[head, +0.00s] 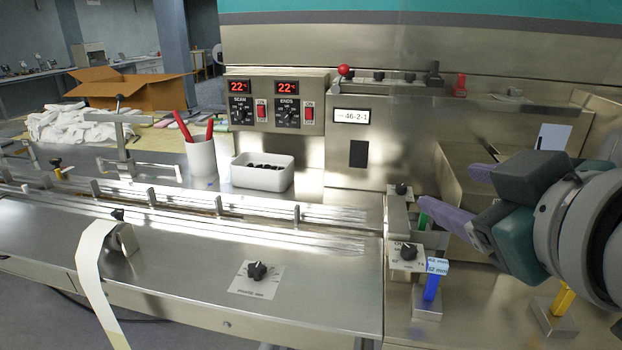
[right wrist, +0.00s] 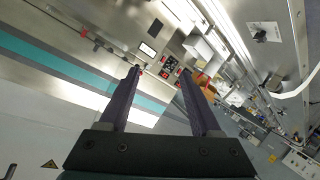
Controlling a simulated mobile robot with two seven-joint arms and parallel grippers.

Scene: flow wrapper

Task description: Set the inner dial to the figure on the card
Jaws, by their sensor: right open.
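Two black-knobbed dials sit on the narrow block at the right: a far dial (head: 402,189) and a near dial (head: 408,252) with a marked plate. I cannot tell for sure which is the inner one, and their settings are too small to read. A small blue and white card (head: 437,267) stands just right of the near dial; it shows two lines in mm, the lower apparently 52 mm. My right gripper (head: 446,187) is open, its purple fingers apart and empty, right of the dials. It also shows open in the right wrist view (right wrist: 158,73). My left gripper is out of view.
Blue (head: 431,288), yellow (head: 563,299) and green (head: 423,216) handles stand near the dials. Another dial (head: 257,270) is on the front deck. A control panel (head: 275,101), white bin (head: 262,173) and white cup (head: 201,157) are behind. The front deck is mostly clear.

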